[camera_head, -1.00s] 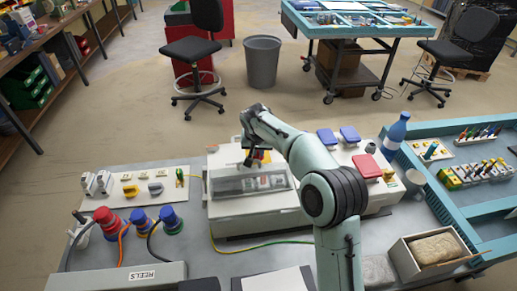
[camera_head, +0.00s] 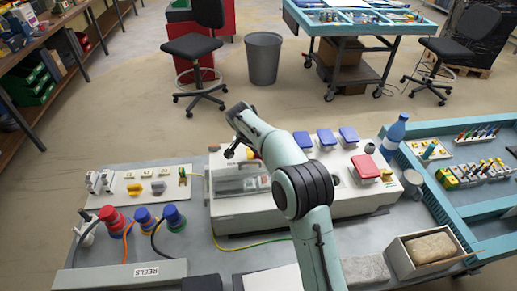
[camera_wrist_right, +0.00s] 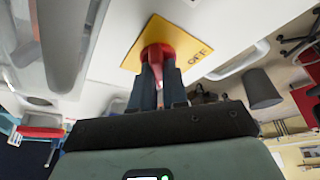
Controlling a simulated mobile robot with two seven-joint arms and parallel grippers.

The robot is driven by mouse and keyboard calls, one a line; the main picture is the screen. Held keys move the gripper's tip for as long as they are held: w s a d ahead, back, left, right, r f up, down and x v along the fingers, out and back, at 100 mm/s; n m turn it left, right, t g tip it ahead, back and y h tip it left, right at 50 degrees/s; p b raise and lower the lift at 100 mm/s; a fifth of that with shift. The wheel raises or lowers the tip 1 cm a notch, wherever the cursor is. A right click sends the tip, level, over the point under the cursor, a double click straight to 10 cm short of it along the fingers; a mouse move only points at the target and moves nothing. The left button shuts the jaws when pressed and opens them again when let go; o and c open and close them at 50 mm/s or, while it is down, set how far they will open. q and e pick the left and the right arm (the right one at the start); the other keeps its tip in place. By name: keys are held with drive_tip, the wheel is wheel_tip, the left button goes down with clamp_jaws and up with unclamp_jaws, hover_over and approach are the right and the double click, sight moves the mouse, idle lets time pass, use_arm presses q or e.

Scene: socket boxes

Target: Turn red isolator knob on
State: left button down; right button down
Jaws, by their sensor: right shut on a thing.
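In the head view my right gripper (camera_head: 237,151) is over the back of the white box (camera_head: 245,205). My own arm hides the knob there, and only a bit of yellow shows beside the wrist. My left gripper is not in view.
Several blue-lidded sockets (camera_head: 326,138) and a red-lidded one (camera_head: 365,168) stand right of my arm. Red and blue plugs (camera_head: 113,220) stand at the left. A blue bottle (camera_head: 395,132) and a teal tray (camera_head: 432,190) are at the right.

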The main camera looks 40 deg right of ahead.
drive_tip(key=shift+s+a+f, duration=0.1)
drive_tip(key=shift+f, duration=0.15)
drive_tip(key=c, duration=1.1)
unclamp_jaws()
drive_tip(key=shift+c, duration=0.2)
drive_tip(key=shift+r, duration=0.1)
drive_tip(key=shift+r, duration=0.1)
